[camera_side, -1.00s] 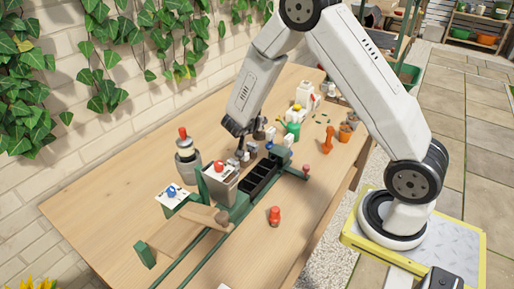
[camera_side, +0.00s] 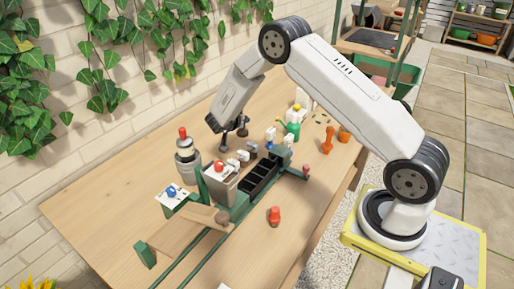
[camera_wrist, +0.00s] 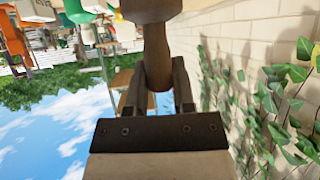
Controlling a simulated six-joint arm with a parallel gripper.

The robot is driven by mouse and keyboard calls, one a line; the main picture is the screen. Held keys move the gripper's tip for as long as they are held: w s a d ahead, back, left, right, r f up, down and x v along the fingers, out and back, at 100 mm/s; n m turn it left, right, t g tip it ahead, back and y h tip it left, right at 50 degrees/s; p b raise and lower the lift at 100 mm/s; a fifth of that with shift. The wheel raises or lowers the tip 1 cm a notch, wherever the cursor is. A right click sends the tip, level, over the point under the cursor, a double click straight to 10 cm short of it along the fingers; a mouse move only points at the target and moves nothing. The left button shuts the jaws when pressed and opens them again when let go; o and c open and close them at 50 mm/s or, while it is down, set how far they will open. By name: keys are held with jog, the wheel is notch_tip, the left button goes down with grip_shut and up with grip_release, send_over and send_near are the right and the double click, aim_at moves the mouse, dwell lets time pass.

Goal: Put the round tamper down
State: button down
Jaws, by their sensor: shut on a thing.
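In the wrist view my gripper (camera_wrist: 158,88) is shut on the brown wooden handle of the round tamper (camera_wrist: 158,48). The tamper's wider dark end lies at the top edge of that view and is partly cut off. In the side view my gripper (camera_side: 229,134) is over the back part of the wooden table (camera_side: 110,205), behind the green frame. The tamper is small and dark there, hard to tell from the fingers. I cannot tell whether it touches the table.
A green frame with a dark compartment tray (camera_side: 259,176) stands in front of my gripper. A grey bin (camera_side: 219,181) and a grey canister with a red knob (camera_side: 187,154) are to the left. Orange turned pieces (camera_side: 328,140) stand at right.

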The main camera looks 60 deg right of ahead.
jog(key=w+d+f, duration=0.1)
jog(key=w+f, duration=0.3)
jog(key=f, duration=0.1)
jog(key=shift+d, duration=0.15)
jog(key=shift+f, duration=0.2)
jog(key=shift+w+f, duration=0.15)
jog(key=shift+f, duration=1.5)
jog(key=shift+f, duration=0.1)
jog(key=shift+c, duration=2.3)
grip_release()
